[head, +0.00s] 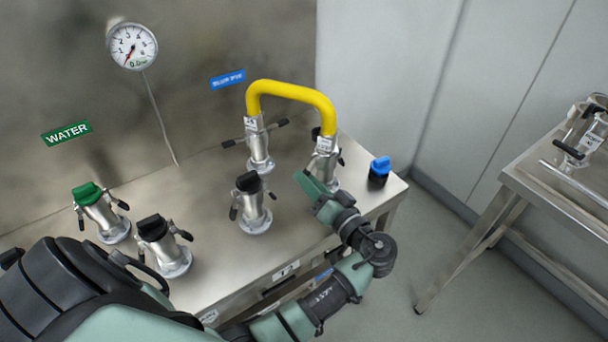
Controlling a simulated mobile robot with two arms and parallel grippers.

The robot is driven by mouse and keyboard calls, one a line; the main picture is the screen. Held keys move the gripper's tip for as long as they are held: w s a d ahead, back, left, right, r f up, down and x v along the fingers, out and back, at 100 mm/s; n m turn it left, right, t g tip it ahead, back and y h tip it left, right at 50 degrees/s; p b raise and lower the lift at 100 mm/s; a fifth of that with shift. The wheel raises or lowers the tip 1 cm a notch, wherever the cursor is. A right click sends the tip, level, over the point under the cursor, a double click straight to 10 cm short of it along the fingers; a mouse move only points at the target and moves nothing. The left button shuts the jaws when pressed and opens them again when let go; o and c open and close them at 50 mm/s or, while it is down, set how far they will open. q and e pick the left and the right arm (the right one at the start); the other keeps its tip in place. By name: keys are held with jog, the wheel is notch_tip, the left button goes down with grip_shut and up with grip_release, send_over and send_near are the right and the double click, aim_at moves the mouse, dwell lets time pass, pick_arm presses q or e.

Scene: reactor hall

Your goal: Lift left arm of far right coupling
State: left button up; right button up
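The far right coupling (324,165) is a silver fitting on the steel bench, under the right end of a yellow hose (292,88). A short black piece (316,133) shows at its upper left; I cannot tell for sure whether this is its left arm. A dark arm (341,158) shows on its right side. I cannot tell contact or finger gap. My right gripper is not in view.
The hose's other end sits on a coupling (259,145) with both arms spread. Black-capped couplings (251,205) (164,248) and a green-capped one (101,214) stand left. A blue-topped black cap (379,172) stands near the right edge. Another steel table (560,190) is right.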

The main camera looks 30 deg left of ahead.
pick_arm(q)
jog(key=shift+x, duration=1.1)
grip_shut()
jog(key=m+p, duration=0.1)
jog(key=r+m+p, duration=0.1)
jog(key=m+p, duration=0.1)
jog(key=s+r+m+p, duration=0.1)
jog(key=m+p, duration=0.1)
jog(key=shift+s+a+r, duration=0.1)
jog(key=shift+a+r, duration=0.15)
jog(key=shift+s+r+m+p, duration=0.1)
jog(key=shift+r+m+p, duration=0.2)
jog(key=shift+m+p, duration=0.6)
jog(key=shift+r+m+p, duration=0.35)
jog(key=shift+m+p, duration=0.4)
jog(key=shift+m, duration=0.3)
jog(key=shift+s+r+m+p, duration=0.1)
jog(key=shift+r+m+p, duration=0.2)
jog(key=shift+m+p, duration=0.6)
jog(key=shift+w, duration=0.1)
